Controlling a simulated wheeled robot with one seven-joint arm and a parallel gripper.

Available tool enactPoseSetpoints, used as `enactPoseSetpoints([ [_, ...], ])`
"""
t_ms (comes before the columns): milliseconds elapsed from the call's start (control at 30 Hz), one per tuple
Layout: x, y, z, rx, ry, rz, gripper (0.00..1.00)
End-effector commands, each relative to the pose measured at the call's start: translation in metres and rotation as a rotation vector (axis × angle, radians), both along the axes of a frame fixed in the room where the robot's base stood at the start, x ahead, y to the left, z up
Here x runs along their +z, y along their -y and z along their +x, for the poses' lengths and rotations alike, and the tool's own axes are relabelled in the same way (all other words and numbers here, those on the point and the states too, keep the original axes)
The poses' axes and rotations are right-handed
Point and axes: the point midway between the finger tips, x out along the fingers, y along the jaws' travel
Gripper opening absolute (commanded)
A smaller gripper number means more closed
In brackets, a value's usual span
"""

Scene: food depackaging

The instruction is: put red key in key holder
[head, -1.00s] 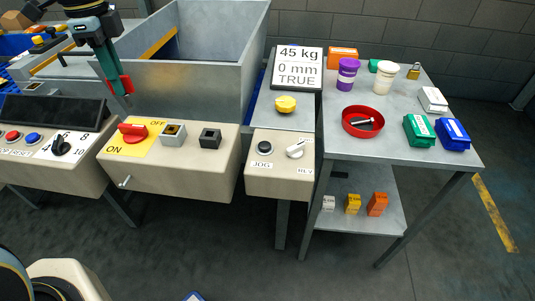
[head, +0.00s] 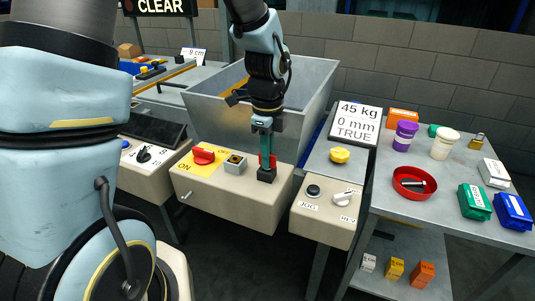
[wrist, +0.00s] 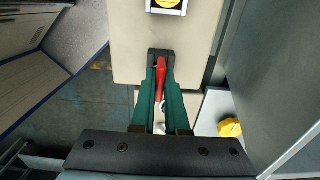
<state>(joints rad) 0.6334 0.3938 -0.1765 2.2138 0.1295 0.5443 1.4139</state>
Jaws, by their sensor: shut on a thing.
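My gripper (head: 266,168) points down over the right end of the beige control box. Its green fingers (wrist: 160,92) are shut on the red key (wrist: 160,75). A bit of the key shows beside the fingers in the head view (head: 271,160). The black key holder (head: 266,177) is directly below the fingertips on the box top and partly hidden by them. In the wrist view, the holder (wrist: 160,53) lies around the key's far end. I cannot tell whether the key is inside the holder or just above it.
A grey switch with a yellow face (head: 235,163) and a red ON/OFF knob (head: 203,157) sit left of the holder. A steel hopper (head: 315,100) stands behind. The JOG box (head: 325,215) is to the right, beside a table with a red dish (head: 400,190).

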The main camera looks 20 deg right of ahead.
Motion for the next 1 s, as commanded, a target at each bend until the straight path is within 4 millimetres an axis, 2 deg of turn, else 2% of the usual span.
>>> enactPoseSetpoints([
  [367, -0.0047, -0.0001, 0.0003, 0.000, 0.001, -0.001, 0.00],
  [400, -0.0052, 0.0000, 0.0004, 0.000, 0.001, -0.001, 0.13],
  [667, -0.0043, -0.0001, 0.0003, 0.001, 0.001, -0.001, 0.42],
  [1000, 0.0019, 0.0002, 0.0008, 0.001, 0.002, -0.002, 0.42],
])
